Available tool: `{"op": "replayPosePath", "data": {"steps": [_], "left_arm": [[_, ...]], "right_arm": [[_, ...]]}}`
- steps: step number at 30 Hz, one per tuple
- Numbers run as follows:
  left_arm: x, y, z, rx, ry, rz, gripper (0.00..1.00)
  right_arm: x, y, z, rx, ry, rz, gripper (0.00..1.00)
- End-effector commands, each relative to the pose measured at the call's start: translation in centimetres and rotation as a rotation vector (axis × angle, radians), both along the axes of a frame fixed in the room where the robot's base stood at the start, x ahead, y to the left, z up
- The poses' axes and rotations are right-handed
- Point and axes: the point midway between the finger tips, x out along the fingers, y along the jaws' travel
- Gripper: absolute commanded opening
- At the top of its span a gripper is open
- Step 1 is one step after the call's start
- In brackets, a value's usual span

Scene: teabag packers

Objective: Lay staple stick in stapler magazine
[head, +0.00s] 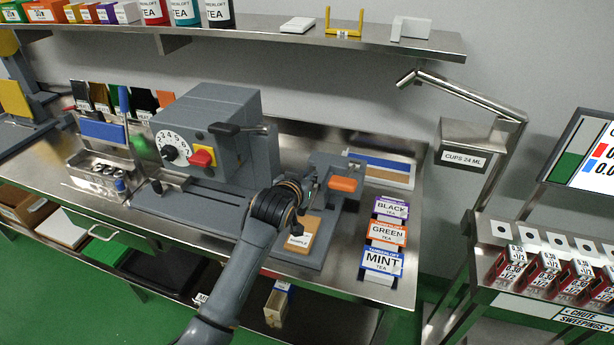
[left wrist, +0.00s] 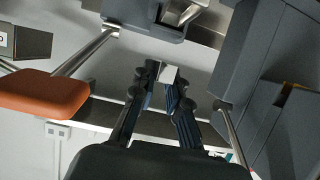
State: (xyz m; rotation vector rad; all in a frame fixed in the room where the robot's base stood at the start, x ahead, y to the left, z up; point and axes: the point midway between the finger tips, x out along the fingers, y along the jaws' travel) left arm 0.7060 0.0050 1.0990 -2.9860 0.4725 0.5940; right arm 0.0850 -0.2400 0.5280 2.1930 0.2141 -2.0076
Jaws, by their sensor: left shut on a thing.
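My left gripper (head: 308,190) reaches in from the bottom of the head view, close to the left side of a grey bench stapler (head: 338,165) with an orange pad (head: 342,184). In the left wrist view the fingers of my left gripper (left wrist: 158,88) are shut on a small pale grey piece, the staple stick (left wrist: 169,75). The stick sits at the fingertips, just below a grey block of the stapler (left wrist: 145,22) with a bright metal part (left wrist: 182,12). The orange pad (left wrist: 42,92) shows at left. Whether the stick touches the magazine I cannot tell. My right gripper is not in view.
A grey machine with a dial (head: 205,135) stands left of the stapler. A wooden sample block (head: 300,238) lies in front. BLACK, GREEN and MINT tea boxes (head: 385,236) stand to the right. A shelf (head: 270,30) runs above the bench.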

Motion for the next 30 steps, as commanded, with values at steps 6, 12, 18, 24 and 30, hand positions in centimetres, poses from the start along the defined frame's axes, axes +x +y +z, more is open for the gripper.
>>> {"op": "replayPosePath", "data": {"steps": [6, 12, 18, 24, 30], "left_arm": [[0.0, 0.0, -1.7, 0.0, 0.0, 0.0, 0.0], [0.0, 0.0, -2.9, 0.0, 0.0, 0.0, 0.0], [0.0, 0.0, -3.9, 0.0, 0.001, 0.0, 0.0], [0.0, 0.0, -4.7, 0.0, 0.001, 0.0, 0.0], [0.0, 0.0, -4.8, 0.0, 0.0, 0.0, 0.0]], "right_arm": [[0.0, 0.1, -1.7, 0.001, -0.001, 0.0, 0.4], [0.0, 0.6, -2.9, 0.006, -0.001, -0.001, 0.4], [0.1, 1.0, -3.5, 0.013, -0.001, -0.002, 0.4], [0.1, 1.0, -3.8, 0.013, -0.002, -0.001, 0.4], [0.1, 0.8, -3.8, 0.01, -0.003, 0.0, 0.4]]}}
